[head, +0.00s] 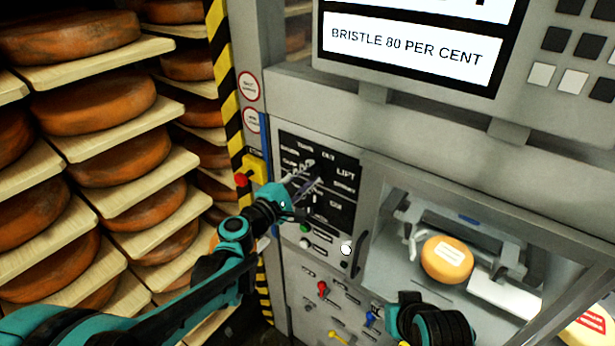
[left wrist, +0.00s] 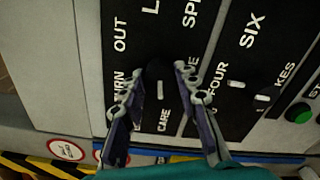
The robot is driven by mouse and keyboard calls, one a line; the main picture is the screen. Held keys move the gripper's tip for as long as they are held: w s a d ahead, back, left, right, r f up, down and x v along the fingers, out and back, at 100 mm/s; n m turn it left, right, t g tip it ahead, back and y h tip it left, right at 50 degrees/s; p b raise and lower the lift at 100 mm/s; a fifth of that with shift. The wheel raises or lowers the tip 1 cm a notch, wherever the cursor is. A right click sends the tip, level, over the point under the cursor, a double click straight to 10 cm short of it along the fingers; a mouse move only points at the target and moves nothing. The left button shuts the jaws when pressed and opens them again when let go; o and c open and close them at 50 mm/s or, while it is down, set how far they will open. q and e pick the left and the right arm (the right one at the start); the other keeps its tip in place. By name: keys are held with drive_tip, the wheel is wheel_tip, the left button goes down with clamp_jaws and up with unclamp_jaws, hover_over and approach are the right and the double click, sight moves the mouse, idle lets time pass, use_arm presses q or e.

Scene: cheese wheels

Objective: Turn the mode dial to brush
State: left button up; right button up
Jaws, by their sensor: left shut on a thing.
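The mode dial (left wrist: 158,76) is a dark round knob with a white mark, on a black label plate (left wrist: 130,12). The words OUT and CARE show around it; other labels are partly covered by the fingers, and I cannot read BRUSH. My left gripper (left wrist: 160,92) has one finger on each side of the knob and is shut on it. In the head view my left gripper (head: 305,184) reaches the black panel and hides the dial.
A second dial (left wrist: 236,84), with FOUR and SIX, is to the right. A green button (left wrist: 299,113) lies beyond. A screen (head: 415,55) reads BRISTLE 80 PER CENT. A cheese wheel (head: 447,260) sits in the machine bay. Cheese shelves (head: 100,50) fill the left.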

use_arm(q)
drive_tip(key=m+b, duration=0.1)
drive_tip(key=m, duration=0.5)
drive_tip(key=shift+s, duration=0.1)
drive_tip(key=shift+m, duration=0.4)
drive_tip(key=shift+f, duration=0.1)
drive_tip(key=o, duration=1.1)
drive_tip(key=shift+d, duration=0.1)
drive_tip(key=shift+o, duration=0.2)
drive_tip(key=shift+s+a, duration=0.4)
drive_tip(key=v, duration=1.1)
